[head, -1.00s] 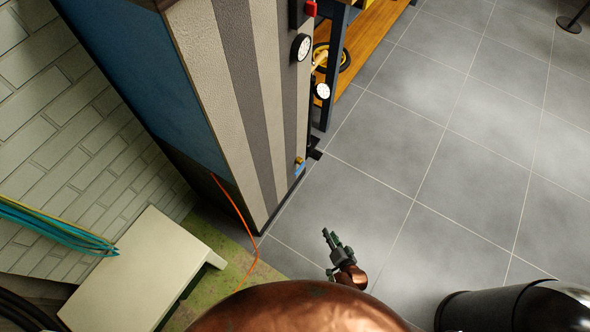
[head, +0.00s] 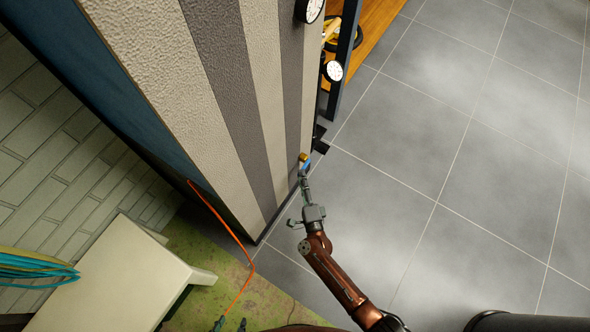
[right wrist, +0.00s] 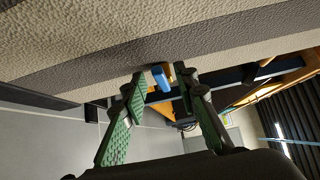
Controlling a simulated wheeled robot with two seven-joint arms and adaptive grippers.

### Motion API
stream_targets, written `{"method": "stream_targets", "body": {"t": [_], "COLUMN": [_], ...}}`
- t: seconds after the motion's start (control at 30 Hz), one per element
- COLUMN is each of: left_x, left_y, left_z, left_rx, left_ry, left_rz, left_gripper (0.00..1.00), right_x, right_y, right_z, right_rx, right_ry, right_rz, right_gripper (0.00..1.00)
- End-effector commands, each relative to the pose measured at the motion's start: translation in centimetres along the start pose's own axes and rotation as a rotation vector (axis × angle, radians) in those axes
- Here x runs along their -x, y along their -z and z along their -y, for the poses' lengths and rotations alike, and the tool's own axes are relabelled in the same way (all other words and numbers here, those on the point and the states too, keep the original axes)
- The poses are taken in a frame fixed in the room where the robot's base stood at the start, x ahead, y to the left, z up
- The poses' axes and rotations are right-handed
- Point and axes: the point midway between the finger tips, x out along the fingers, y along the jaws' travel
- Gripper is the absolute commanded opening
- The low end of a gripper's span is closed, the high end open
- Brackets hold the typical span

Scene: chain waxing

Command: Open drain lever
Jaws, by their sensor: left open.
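The drain lever is a small blue handle (head: 306,166) on a brass valve (head: 303,157), low on the edge of the striped cabinet. My right gripper (head: 304,180) reaches up to it from below in the head view. In the right wrist view, the blue handle (right wrist: 160,78) and brass part (right wrist: 171,72) show between the tips of my right gripper's spread green fingers. Gaps show on both sides of the handle; whether a finger touches it cannot be told. My left gripper (head: 230,325) is open at the bottom edge, with only its fingertips showing.
A pale bench (head: 130,275) stands at lower left. The tiled floor (head: 430,170) at right is clear.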

Motion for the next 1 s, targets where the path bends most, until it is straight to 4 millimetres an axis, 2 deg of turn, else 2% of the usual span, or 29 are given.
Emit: {"method": "stream_targets", "body": {"t": [0.03,0.2,0.57,0.9,1.0], "left_x": [-0.3,-0.7,-0.7,-0.7,-0.7], "left_y": [-0.7,-1.2,-1.1,-1.1,-1.1], "left_z": [0.2,0.4,0.4,0.4,0.4], "left_rx": [-0.006,-0.019,-0.024,-0.024,-0.024], "left_ry": [-0.001,-0.004,-0.005,-0.006,-0.006], "left_rz": [-0.007,-0.043,-0.060,-0.059,-0.059], "left_gripper": [0.47,0.47,0.47,0.47,0.47], "right_x": [-0.8,-2.5,-3.0,-3.0,-3.0], "right_y": [0.0,0.0,0.0,0.0,0.0], "right_z": [-0.4,-0.3,-0.1,-0.1,-0.1], "right_rx": [-0.001,0.001,0.002,0.002,0.002], "right_ry": [-0.003,-0.003,-0.002,-0.002,-0.002], "right_rz": [0.000,0.000,0.000,0.000,0.000], "right_gripper": [0.28,0.28,0.28,0.04,0.00]}}
